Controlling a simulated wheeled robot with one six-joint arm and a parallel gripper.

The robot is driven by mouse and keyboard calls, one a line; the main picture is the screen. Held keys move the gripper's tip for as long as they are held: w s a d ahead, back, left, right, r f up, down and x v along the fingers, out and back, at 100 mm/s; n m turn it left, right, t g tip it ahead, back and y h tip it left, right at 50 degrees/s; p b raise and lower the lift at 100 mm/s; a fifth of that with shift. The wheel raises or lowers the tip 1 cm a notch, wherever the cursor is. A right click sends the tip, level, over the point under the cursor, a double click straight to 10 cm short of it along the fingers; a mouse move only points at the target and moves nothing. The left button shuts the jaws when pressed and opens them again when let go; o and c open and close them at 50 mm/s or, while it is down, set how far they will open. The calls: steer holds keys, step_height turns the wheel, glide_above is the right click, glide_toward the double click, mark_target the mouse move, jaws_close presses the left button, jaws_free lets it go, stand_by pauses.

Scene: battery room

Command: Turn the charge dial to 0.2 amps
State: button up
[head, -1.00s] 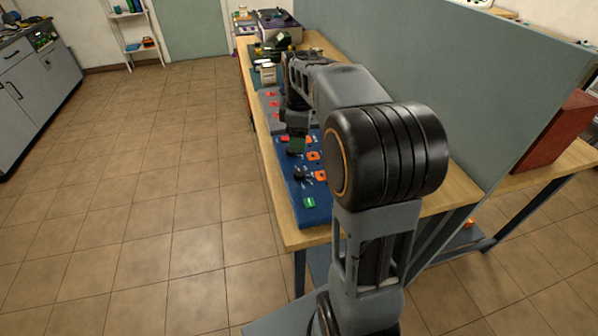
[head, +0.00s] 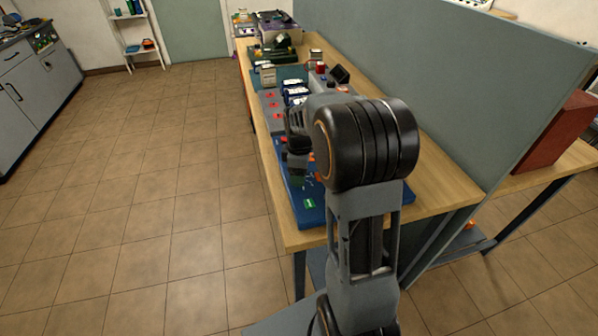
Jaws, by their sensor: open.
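The blue charger panel (head: 322,214) lies on the near end of the wooden bench, with white markings and a green label (head: 309,204) near its front edge. My gripper (head: 297,181) points down over the left part of this panel, with its fingertips low and close to it. The gripper is small and dark here, and its jaws are open. The black dial is hidden behind my gripper, so its setting cannot be read. I cannot tell whether the fingers are around the dial or above it.
A grey panel with red parts (head: 272,104) lies beyond the blue one. Several batteries (head: 294,90) and a dark green device (head: 272,49) stand farther back on the bench (head: 440,197). A grey-green partition (head: 430,85) runs along the right. The floor at left is clear.

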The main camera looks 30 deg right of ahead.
steer(key=c, duration=0.9)
steer(key=shift+m, duration=0.4)
steer(key=m, duration=0.3)
steer(key=shift+m, duration=0.4)
steer(key=shift+m+p, duration=0.4)
steer(key=shift+m, duration=1.6)
steer(key=o, duration=0.9)
